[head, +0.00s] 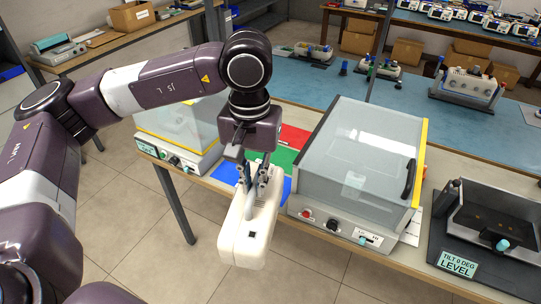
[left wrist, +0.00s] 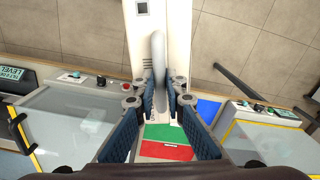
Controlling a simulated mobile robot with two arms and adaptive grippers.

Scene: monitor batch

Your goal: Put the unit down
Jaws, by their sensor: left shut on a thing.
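The unit is a white, boxy device (head: 246,232) with a raised handle and a small dark square on its face. My left gripper (head: 255,182) is shut on the unit's handle and holds it in front of the table's near edge. In the left wrist view the unit (left wrist: 176,40) extends away from the fingers (left wrist: 160,88), which close on its handle. Below it on the table are a blue patch (head: 226,173), a green patch (head: 284,157) and a red patch (head: 294,136). The unit hides part of these patches. My right gripper is not in view.
A clear-lidded chamber (head: 362,150) stands right of the patches, and another (head: 180,125) stands left. A dark tilt fixture with a LEVEL sign (head: 457,263) sits at far right. Tiled floor (head: 130,235) lies open before the table.

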